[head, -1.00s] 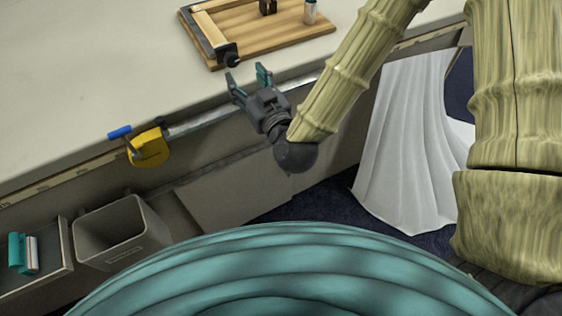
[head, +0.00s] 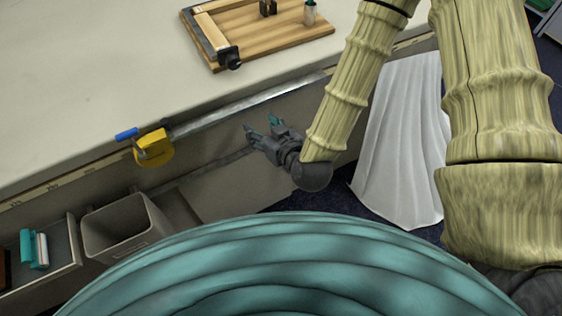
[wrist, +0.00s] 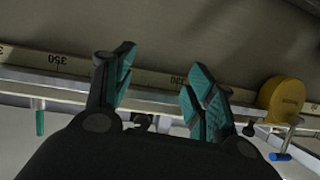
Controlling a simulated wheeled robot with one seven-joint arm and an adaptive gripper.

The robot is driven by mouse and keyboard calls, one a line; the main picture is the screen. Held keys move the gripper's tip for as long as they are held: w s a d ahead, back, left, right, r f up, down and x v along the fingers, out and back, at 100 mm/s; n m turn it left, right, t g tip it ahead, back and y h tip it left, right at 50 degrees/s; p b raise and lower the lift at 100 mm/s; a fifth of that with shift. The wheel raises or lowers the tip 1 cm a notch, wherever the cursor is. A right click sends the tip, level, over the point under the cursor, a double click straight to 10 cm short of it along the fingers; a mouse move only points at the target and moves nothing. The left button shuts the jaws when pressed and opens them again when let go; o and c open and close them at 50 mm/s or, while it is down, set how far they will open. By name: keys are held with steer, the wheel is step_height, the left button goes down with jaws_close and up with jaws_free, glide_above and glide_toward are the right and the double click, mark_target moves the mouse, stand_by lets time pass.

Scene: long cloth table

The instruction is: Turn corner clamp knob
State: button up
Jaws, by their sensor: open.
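A corner clamp with a dark round knob (head: 231,60) sits at the front left corner of a wooden board (head: 285,40) on the table, in the head view. The clamp holds a pale wooden strip (head: 209,31) along the board's left side. My gripper (head: 262,125) is open and empty, below the table's front edge and apart from the knob. In the wrist view, the teal fingers (wrist: 163,62) are spread with nothing between them. A small dark shape (wrist: 142,121) shows beyond the fingers; I cannot tell whether it is the knob.
A metal rail (head: 250,103) and a measuring strip (wrist: 75,66) run along the table edge. A yellow device (head: 154,148) with a blue handle (head: 127,134) is fixed there. A grey bin (head: 122,228) stands below left. A white cloth (head: 400,145) hangs at right. The left tabletop is clear.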

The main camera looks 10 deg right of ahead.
steer(key=s+d+f+g, duration=0.2)
steer(key=s+f, duration=0.1)
steer(key=f, duration=0.1)
steer(key=s+d+f+g+h+p, duration=0.1)
steer(key=s+f+g, duration=0.1)
steer(key=f, duration=0.3)
steer(key=shift+s+d+m+p, duration=0.3)
steer(key=shift+s+d+m, duration=0.1)
steer(key=shift+s, duration=0.15)
steer(key=shift+f, duration=0.1)
